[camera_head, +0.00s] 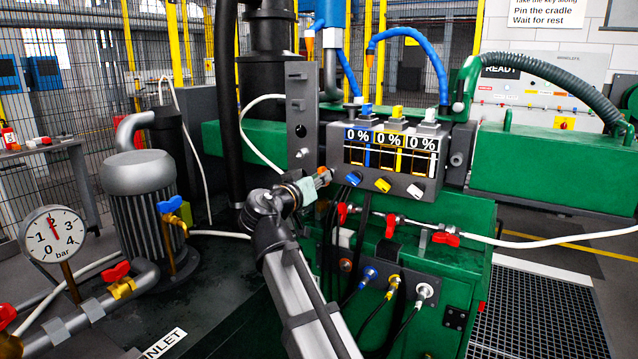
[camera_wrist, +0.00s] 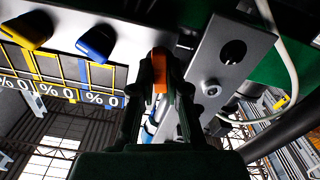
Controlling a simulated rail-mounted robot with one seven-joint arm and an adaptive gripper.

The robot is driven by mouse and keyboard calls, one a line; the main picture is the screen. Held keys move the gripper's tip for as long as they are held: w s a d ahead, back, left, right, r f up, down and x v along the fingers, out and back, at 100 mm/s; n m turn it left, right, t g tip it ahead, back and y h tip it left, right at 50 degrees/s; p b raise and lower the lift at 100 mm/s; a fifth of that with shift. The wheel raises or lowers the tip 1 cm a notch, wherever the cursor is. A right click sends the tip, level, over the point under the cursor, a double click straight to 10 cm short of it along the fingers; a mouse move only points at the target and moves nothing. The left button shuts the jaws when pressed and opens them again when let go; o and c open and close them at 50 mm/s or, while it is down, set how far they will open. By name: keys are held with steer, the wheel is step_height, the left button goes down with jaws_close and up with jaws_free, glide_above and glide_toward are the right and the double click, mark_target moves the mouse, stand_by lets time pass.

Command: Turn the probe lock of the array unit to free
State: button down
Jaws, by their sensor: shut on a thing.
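The array unit (camera_head: 385,155) is a grey box with three "0 %" displays and a blue, a yellow and a white knob below them. My gripper (camera_head: 322,178) is at the box's lower left side. In the wrist view my gripper (camera_wrist: 160,85) is shut on a small orange handle (camera_wrist: 160,72), with a finger on each side of it. The fingers hide most of the handle, and I cannot read any lock marking. The blue knob (camera_wrist: 97,42) and yellow knob (camera_wrist: 27,31) show left of the fingers in the wrist view, apart from them.
A grey upright plate (camera_head: 301,115) with a hole stands just left of the box; it is close to my fingers in the wrist view (camera_wrist: 222,75). Red-handled valves (camera_head: 446,237) and a white hose (camera_head: 560,240) lie below. A pump (camera_head: 146,205) stands left.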

steer(key=shift+m+b, duration=1.6)
steer(key=shift+b, duration=1.25)
steer(key=c, duration=1)
jaws_free()
steer(key=shift+c, duration=0.2)
steer(key=shift+s, duration=0.1)
steer(key=v, duration=0.7)
